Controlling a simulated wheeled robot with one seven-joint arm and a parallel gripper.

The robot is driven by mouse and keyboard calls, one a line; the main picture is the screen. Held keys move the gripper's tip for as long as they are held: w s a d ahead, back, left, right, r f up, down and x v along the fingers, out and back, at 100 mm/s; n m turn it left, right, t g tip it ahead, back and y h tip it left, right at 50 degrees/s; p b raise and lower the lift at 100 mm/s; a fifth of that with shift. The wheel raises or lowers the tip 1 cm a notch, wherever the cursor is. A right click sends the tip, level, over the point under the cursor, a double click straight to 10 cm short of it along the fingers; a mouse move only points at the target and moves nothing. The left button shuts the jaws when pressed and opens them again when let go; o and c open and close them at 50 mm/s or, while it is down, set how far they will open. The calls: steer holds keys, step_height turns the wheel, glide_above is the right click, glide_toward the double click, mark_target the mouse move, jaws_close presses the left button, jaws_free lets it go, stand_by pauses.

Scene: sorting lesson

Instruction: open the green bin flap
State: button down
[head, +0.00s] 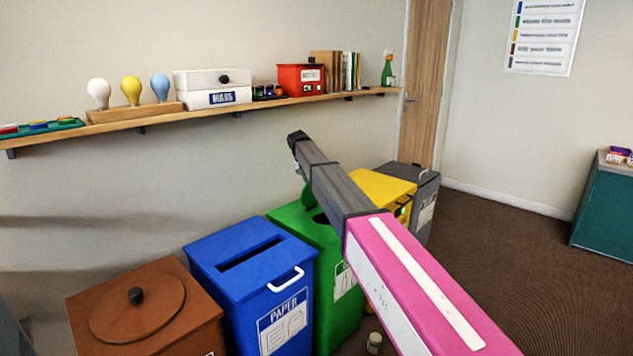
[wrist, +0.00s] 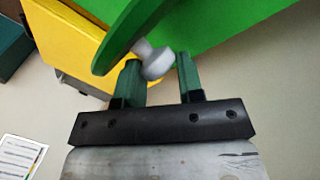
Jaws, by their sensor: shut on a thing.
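The green bin (head: 292,220) stands between the blue and yellow bins, partly hidden by my arm. Its round green flap (head: 307,198) is tilted up from the lid, and part of a dark opening shows beside it. In the wrist view the flap (wrist: 133,32) is seen nearly edge-on, with a grey knob (wrist: 152,60) on it and the green bin (wrist: 225,22) behind. My gripper (wrist: 159,66) has its dark green fingers on either side of the knob and is shut on it. In the head view my arm hides the fingers.
The blue bin (head: 228,252) and brown bin (head: 160,325) stand to the left, the yellow bin (head: 378,184) and grey bin (head: 427,190) to the right. A loaded wall shelf (head: 230,107) runs behind. A small jar (head: 374,342) is on the floor. Floor is open at right.

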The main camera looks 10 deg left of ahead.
steer(key=shift+w+a+f, duration=0.2)
steer(key=shift+a+f, duration=0.1)
steer(key=shift+a, duration=0.3)
steer(key=shift+w+a+f, duration=0.15)
steer(key=shift+a+f, duration=0.1)
steer(key=shift+a, duration=0.4)
steer(key=shift+w+a+f, duration=0.2)
steer(key=shift+a+f, duration=0.1)
steer(key=shift+a, duration=0.3)
steer(key=shift+s, duration=0.1)
steer(key=c, duration=0.8)
jaws_free()
steer(key=shift+a+f, duration=0.1)
steer(key=shift+a, duration=0.05)
steer(key=shift+o, duration=0.2)
steer(key=shift+w+r, duration=0.25)
steer(key=shift+r, duration=0.1)
steer(key=v, duration=1)
steer(key=shift+w+r, duration=0.15)
steer(key=shift+r, duration=0.2)
